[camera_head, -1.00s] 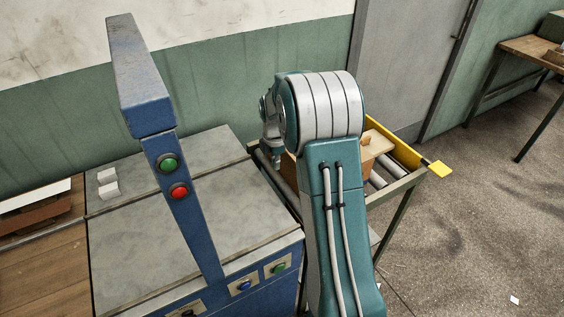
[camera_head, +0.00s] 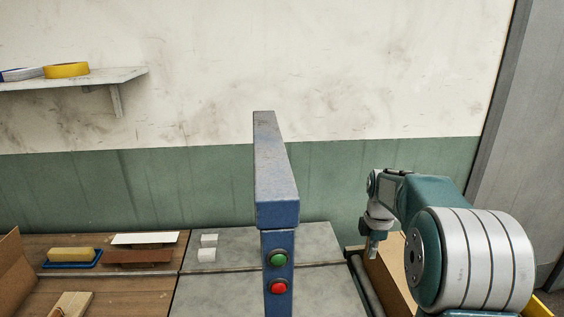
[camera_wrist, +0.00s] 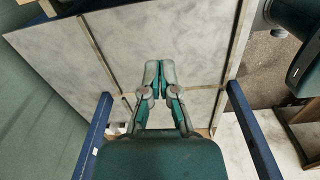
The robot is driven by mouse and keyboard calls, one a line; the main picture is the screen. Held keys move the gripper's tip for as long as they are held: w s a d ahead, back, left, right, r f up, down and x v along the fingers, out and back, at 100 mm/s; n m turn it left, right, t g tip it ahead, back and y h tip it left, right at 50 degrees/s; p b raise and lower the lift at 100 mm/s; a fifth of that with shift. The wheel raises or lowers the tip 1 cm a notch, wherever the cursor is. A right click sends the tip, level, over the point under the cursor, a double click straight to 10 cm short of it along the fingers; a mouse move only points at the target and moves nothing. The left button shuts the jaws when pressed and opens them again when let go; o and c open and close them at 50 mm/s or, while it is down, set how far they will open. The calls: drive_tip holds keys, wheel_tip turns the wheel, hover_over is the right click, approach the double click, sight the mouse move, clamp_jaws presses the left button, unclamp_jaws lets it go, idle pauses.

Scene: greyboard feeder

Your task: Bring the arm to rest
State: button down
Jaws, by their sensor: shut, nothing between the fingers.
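My arm shows at the lower right of the head view, with a teal and white ribbed joint (camera_head: 475,262) in front. My gripper (camera_head: 374,250) hangs from its far end and points down. It appears just right of the grey machine top, in front of a brown cardboard surface (camera_head: 392,275). In the wrist view my gripper (camera_wrist: 159,66) has its fingertips together, with nothing between them. A pale grey slab surface (camera_wrist: 205,55) lies beyond the fingers. The arm's lower links are out of the frame.
A blue post (camera_head: 275,190) with a green button (camera_head: 279,259) and a red button (camera_head: 279,287) rises left of my arm. White blocks (camera_head: 207,254) lie on the grey machine top (camera_head: 232,285). A wooden bench (camera_head: 140,287) is at left, a wall shelf (camera_head: 75,80) above.

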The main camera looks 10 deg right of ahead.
drive_tip(key=s+a+r+m+t, duration=0.3)
drive_tip(key=s+a+r+m, duration=0.6)
drive_tip(key=s, duration=0.5)
drive_tip(key=s+a+m+t, duration=0.1)
drive_tip(key=s+a+m, duration=0.1)
drive_tip(key=s+m, duration=0.2)
drive_tip(key=s+a+m+t, duration=0.1)
drive_tip(key=s+a+m, duration=0.2)
drive_tip(key=s, duration=0.7)
drive_tip(key=shift+s+m, duration=0.2)
drive_tip(key=shift+m, duration=0.2)
drive_tip(key=shift+f, duration=0.1)
